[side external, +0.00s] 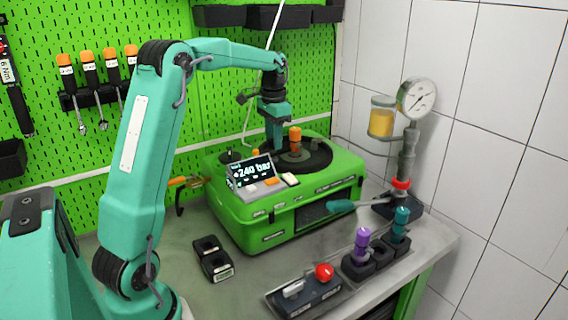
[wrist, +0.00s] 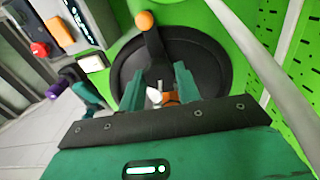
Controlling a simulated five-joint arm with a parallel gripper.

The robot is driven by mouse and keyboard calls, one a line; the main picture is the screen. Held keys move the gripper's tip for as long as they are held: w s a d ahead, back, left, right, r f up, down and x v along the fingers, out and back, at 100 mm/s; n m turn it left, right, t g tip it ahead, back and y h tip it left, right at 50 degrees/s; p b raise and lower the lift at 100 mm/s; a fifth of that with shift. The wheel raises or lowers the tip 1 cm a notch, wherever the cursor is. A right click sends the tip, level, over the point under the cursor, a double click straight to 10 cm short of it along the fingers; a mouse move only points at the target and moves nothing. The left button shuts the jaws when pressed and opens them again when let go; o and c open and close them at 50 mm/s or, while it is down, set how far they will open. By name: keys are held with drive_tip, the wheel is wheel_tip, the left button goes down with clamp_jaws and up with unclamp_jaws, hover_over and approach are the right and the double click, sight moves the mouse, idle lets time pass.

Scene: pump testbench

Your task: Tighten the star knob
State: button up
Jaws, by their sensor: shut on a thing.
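The green pump unit (side external: 285,225) has a round black disc on top (side external: 320,158), also filling the middle of the wrist view (wrist: 205,60). My gripper (side external: 277,148) points down over the disc's centre. In the wrist view its two teal fingers (wrist: 158,76) stand either side of a small orange and white piece (wrist: 168,97) at the hub. This appears to be the star knob, mostly hidden by the fingers and palm; its star shape does not show.
A display reading 240 bar (side external: 250,171) sits at the unit's front left. Purple (side external: 362,243) and teal (side external: 401,222) handles and a red button (side external: 324,271) are in front.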

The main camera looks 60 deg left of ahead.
drive_tip(key=shift+r+m, duration=0.1)
drive_tip(key=shift+m, duration=1.2)
drive_tip(key=o, duration=1)
drive_tip(key=shift+r, duration=3.85)
